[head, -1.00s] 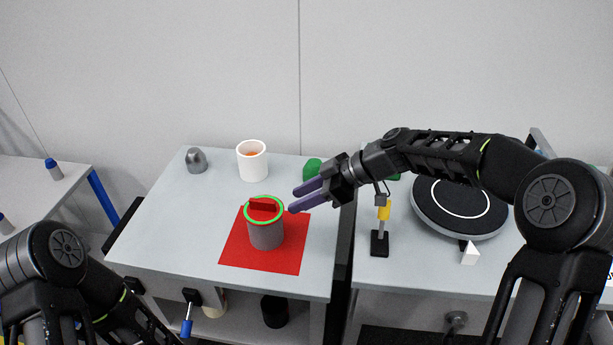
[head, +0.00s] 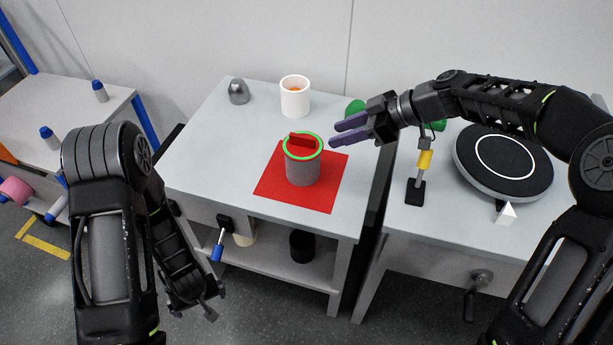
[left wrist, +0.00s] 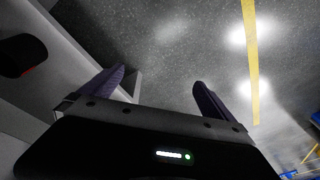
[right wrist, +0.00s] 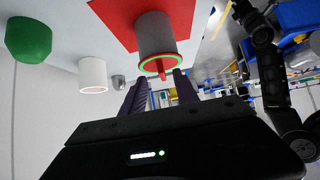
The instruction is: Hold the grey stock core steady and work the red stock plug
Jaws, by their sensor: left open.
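The grey stock core (head: 303,172) stands upright on a red mat (head: 270,189), with a green ring around its top. The red stock plug (head: 302,140) sits in its top, its bar-shaped grip standing up. My right gripper (head: 334,135) is open and empty, just right of the plug and apart from it. In the right wrist view the core (right wrist: 155,33) and plug (right wrist: 162,72) lie beyond the open fingers (right wrist: 159,85). My left gripper (head: 198,303) hangs low in front of the table, away from the core. It is open and empty in the left wrist view (left wrist: 158,85).
A white cup (head: 295,100) and a grey domed piece (head: 238,93) stand at the back of the table (head: 205,150). A green object (head: 355,107) is behind my right gripper. Right are a yellow-and-black stand (head: 424,160) and a round turntable (head: 480,182). A blue-tipped handle (head: 217,252) juts from the table front.

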